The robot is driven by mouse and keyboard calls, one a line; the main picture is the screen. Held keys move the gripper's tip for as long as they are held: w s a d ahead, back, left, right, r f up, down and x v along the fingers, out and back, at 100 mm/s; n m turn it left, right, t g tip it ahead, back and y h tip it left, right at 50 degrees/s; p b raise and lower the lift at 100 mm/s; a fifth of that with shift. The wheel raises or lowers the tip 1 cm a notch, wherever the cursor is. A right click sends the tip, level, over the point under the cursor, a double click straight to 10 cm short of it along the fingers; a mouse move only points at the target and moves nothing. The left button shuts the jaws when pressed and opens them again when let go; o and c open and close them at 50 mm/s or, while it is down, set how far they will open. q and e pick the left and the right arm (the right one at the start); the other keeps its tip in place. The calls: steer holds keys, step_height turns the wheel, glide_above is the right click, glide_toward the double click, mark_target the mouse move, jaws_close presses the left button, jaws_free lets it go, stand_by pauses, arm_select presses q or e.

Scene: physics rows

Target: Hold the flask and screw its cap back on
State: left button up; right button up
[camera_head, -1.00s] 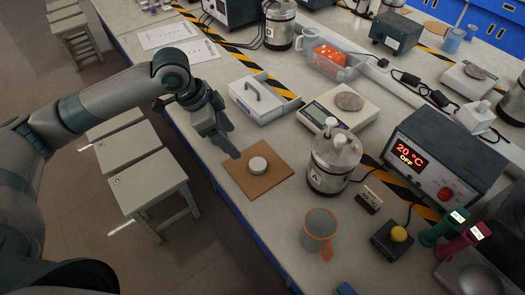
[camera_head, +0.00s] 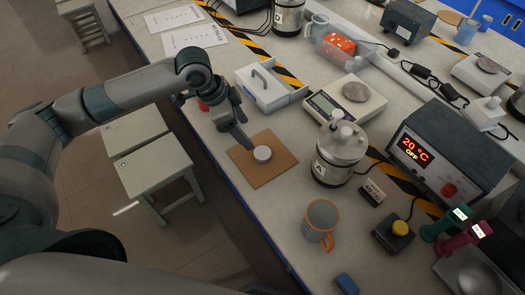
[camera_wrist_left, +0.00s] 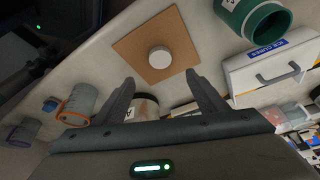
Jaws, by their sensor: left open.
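A white round cap (camera_head: 262,154) lies on a brown square board (camera_head: 270,176) near the table's left edge. My left gripper (camera_head: 246,144) is open just beside the cap in the head view. In the left wrist view, the cap (camera_wrist_left: 160,58) shows ahead of and between the spread fingers (camera_wrist_left: 160,84), with nothing held. A dark green, open-mouthed vessel, which looks like the flask (camera_wrist_left: 240,12), shows at the top right of the wrist view, uncapped. I cannot make it out in the head view, where my arm covers that area. My right gripper is out of view.
A white handled box (camera_head: 262,94) stands behind the board. A steel vessel marked A (camera_head: 335,165) stands to the right, with a scale (camera_head: 325,105) behind it. A grey mug with an orange handle (camera_head: 320,218) stands in front. A small red thing (camera_head: 203,104) shows beside my left arm.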

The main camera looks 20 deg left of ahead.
arm_select(q)
steer(key=p, duration=0.2)
glide_toward(262, 153)
steer(key=shift+x, duration=1.05)
steer(key=shift+w+d+f, duration=0.2)
steer(key=shift+d+f, duration=0.05)
steer(key=shift+f, duration=0.1)
steer(key=shift+w+d+f+p, duration=0.1)
steer(key=shift+d+f+p, duration=0.1)
steer(key=shift+f+p, duration=0.3)
steer(key=p+x, duration=0.1)
steer(key=x, duration=0.2)
steer(key=shift+f, duration=0.55)
